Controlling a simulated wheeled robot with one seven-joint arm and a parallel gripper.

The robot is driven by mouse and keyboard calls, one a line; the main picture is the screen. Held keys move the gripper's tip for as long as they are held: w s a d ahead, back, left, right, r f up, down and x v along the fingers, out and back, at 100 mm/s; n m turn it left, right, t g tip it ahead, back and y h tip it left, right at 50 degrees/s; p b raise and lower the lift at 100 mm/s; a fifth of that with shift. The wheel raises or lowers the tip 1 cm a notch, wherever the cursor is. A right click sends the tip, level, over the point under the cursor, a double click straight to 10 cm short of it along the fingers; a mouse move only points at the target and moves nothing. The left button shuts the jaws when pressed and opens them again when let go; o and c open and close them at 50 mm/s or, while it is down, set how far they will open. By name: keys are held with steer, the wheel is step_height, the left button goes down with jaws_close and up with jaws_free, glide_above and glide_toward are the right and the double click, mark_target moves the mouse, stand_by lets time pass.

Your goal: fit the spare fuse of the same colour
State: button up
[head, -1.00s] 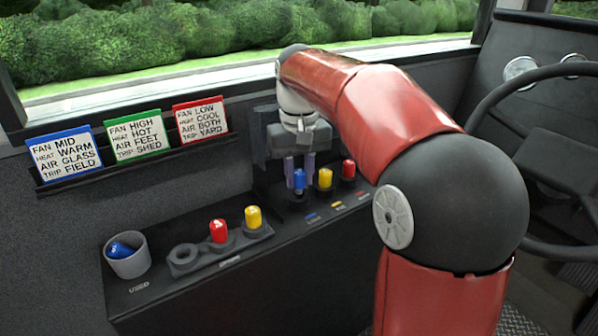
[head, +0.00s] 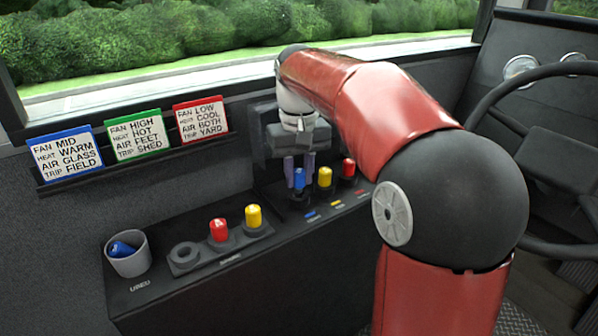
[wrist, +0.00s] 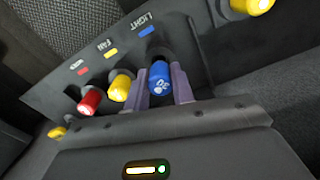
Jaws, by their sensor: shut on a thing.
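My gripper (head: 299,180) points down at the left end of a row of sockets on the console. It is shut on a blue fuse (wrist: 160,78), with one finger on each side. The fuse is upright at the socket beside the blue mark labelled LIGHT (wrist: 147,31); I cannot tell how deep it sits. A yellow fuse (head: 325,178) and a red fuse (head: 348,168) stand in the sockets to its right. The spare rack (head: 184,263) has an empty left socket, then a red spare (head: 219,230) and a yellow spare (head: 253,216).
A grey cup (head: 129,265) marked USED holds another blue fuse (head: 122,249). Blue, green and red cards (head: 138,136) stand on a wall ledge. The steering wheel (head: 490,100) is at the right. The console front around the rack is clear.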

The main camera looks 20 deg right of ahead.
steer(key=shift+f+b, duration=0.8)
steer(key=shift+f, duration=0.5)
stand_by(0.4)
steer(key=o, duration=1)
steer(key=shift+o, duration=0.2)
step_height(320, 180, up, 8)
steer(key=shift+f+p, duration=0.15)
steer(key=shift+p, duration=0.75)
